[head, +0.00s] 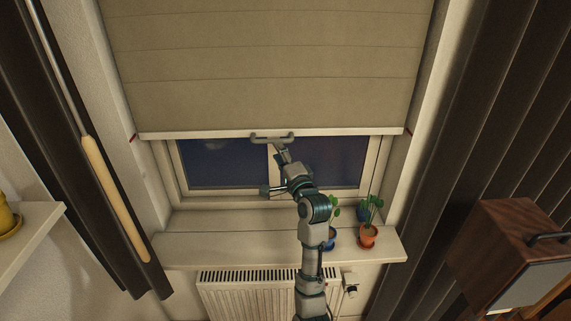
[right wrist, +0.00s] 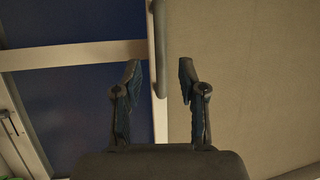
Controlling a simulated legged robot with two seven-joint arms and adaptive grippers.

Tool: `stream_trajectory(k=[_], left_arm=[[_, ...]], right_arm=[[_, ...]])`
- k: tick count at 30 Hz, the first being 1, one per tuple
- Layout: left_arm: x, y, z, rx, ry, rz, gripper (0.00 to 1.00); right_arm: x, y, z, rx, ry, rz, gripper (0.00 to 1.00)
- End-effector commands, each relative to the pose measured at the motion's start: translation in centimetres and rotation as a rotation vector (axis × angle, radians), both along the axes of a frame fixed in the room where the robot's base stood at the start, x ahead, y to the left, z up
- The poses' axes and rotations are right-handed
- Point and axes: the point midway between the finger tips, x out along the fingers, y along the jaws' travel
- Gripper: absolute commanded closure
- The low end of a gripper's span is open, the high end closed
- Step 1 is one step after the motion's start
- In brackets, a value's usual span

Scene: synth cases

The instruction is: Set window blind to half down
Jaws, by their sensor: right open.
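The beige window blind (head: 265,65) hangs over the upper part of the window, with dark glass (head: 225,163) showing below it. Its pale bottom bar (head: 200,134) is about level with small red marks (head: 132,137) on both sides of the window recess. A grey handle (head: 272,138) sits at the middle of the bar. My right gripper (head: 282,153) is at the handle. In the right wrist view my right gripper (right wrist: 158,78) is open, and the handle (right wrist: 159,50) appears between its two fingers; I cannot tell whether they touch it. My left gripper is out of view.
Potted plants (head: 368,234) stand on the window sill (head: 220,247), right beside my right arm. A radiator (head: 245,295) is below. Dark curtains (head: 470,130) hang on both sides. A wooden box (head: 510,245) is at the right, a shelf (head: 28,236) at the left.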

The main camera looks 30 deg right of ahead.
Motion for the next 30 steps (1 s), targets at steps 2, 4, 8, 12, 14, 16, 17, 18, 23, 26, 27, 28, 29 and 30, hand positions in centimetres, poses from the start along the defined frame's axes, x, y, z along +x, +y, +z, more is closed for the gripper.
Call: stream_trajectory(k=[2, 4, 8, 12, 14, 16, 17, 18, 23, 26, 27, 28, 29, 30], left_arm=[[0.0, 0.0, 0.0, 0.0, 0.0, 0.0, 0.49], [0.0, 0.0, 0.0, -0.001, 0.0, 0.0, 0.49], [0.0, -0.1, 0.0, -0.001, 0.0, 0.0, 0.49], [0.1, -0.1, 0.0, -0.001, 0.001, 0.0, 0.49], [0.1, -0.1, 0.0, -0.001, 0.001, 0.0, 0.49], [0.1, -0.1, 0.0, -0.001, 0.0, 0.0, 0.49], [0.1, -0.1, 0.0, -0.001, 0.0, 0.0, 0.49], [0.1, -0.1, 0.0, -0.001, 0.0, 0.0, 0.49], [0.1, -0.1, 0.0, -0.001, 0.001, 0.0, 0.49], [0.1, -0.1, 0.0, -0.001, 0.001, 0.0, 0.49], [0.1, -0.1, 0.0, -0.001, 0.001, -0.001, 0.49], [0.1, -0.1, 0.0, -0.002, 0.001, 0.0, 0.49], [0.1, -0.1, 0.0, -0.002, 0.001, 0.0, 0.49], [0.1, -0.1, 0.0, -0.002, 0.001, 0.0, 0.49]], right_arm=[[-1.7, 0.3, -0.4, 0.0, -0.001, 0.0, 0.59], [-3.0, 0.5, -0.6, 0.001, 0.0, 0.001, 0.59], [-4.5, 0.7, -0.9, 0.001, 0.001, 0.001, 0.59], [-5.2, 0.8, -1.1, 0.001, 0.001, 0.001, 0.59], [-5.3, 0.8, -1.1, 0.001, 0.001, 0.001, 0.59], [-5.3, 0.8, -1.1, 0.001, 0.001, 0.001, 0.59], [-5.3, 0.8, -1.1, 0.001, 0.001, 0.001, 0.59], [-5.3, 0.8, -1.1, 0.001, 0.001, 0.001, 0.59], [-5.3, 0.8, -1.1, 0.001, 0.001, 0.001, 0.59], [-5.3, 0.8, -1.1, 0.001, 0.001, 0.001, 0.59], [-5.3, 0.8, -1.1, 0.0, 0.002, 0.001, 0.59], [-5.2, 0.9, -1.3, -0.003, 0.007, 0.002, 0.59], [-5.2, 1.0, -1.6, -0.011, 0.015, 0.002, 0.59], [-5.2, 1.3, -2.4, -0.031, 0.037, 0.003, 0.59]])
